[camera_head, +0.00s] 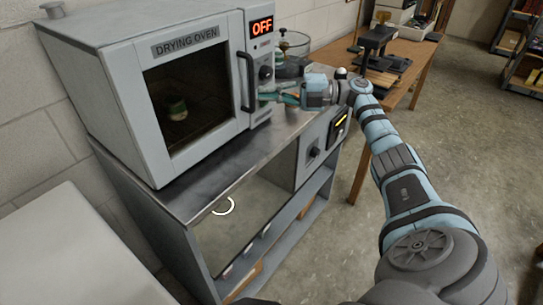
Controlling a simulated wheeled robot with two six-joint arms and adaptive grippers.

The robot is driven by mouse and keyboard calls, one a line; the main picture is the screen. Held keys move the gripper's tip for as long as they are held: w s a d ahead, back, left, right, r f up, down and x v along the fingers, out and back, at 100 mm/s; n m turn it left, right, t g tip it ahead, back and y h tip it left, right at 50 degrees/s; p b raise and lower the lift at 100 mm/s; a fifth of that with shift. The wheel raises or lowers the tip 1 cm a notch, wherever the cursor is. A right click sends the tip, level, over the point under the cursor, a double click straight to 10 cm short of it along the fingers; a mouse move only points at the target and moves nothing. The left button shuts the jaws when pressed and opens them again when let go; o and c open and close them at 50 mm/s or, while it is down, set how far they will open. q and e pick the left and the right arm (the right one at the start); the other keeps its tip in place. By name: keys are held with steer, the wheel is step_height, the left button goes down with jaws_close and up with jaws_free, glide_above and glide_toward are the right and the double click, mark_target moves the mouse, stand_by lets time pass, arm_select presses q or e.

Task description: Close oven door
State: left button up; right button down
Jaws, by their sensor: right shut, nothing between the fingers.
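The drying oven (85,91) is a white box on a metal-topped bench at the left, with a lit "OFF" display (262,26). Its door (160,130), with a dark window and a black vertical handle (244,85), appears flush with the oven front. My right gripper (266,97) is shut and empty, just right of the handle and in front of the lower control panel. I cannot tell whether it touches the panel or handle. My left gripper is not in view.
The metal bench top (215,165) is bare in front of the oven. A glass vessel (291,45) stands behind my right gripper. A wooden table (412,62) with equipment is at the back. A pale surface (70,250) fills the lower left. Floor is clear at right.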

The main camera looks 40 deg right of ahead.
steer(key=shift+d, duration=0.1)
steer(key=v, duration=1.2)
